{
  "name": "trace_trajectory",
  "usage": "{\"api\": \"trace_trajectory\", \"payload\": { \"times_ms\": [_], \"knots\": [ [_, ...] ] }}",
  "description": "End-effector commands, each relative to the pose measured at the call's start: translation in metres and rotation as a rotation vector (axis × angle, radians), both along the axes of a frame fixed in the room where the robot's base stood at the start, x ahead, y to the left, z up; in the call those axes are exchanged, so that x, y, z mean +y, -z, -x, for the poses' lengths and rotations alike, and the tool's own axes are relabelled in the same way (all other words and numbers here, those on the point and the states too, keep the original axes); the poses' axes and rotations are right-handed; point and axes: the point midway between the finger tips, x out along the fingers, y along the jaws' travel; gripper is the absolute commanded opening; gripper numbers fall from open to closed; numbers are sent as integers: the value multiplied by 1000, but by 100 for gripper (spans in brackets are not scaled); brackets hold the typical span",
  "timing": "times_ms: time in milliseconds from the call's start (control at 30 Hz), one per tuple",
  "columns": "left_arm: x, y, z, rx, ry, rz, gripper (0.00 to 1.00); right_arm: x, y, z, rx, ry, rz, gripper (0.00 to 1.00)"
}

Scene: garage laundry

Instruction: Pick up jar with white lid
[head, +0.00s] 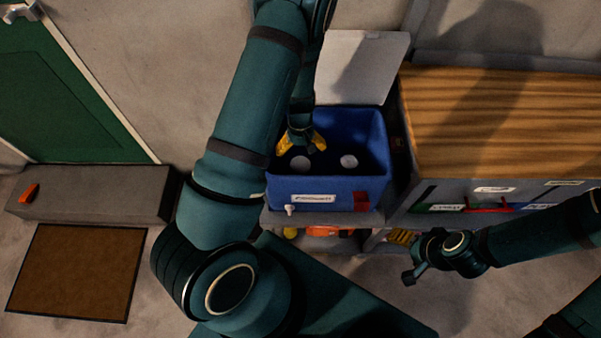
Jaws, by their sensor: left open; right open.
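A deep blue bin (328,188) with a label on its front stands on a shelf in the head view. Inside it are two round white tops, one at left (300,163) and one at right (349,161); they look like white jar lids, but the bodies below are dark and hidden. My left gripper (302,141), with yellow fingers, points down over the bin's left part. Its fingers are spread just above the left white lid, with nothing visible between them. My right gripper (402,238) is open and empty, low in front of the shelf, right of the bin.
A wooden-topped cabinet (495,115) stands right of the bin. A pale panel (360,65) leans behind it. Orange and yellow items (325,231) sit on the lower shelf. A grey step (95,195), brown mat (75,272) and green door are at left.

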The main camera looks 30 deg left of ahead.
Motion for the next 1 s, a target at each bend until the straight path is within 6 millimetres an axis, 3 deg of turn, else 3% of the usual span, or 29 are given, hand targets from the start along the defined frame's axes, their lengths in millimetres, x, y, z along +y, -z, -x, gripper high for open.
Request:
{"api": "trace_trajectory", "payload": {
  "times_ms": [100, 467, 733, 1000],
  "knots": [
    [-1, 22, 2, 1, -2, 1, 100, 0, 6, 1, 2, -2, 0, 73],
    [-3, 45, 6, 1, -2, 1, 100, 0, 12, 0, -1, -2, 0, 73],
    [-5, 83, 12, 1, 0, 1, 100, 0, 23, -2, -6, 0, 1, 73],
    [-6, 88, 12, -1, 0, 0, 100, 0, 24, -3, -7, 1, 1, 73]
  ]
}}
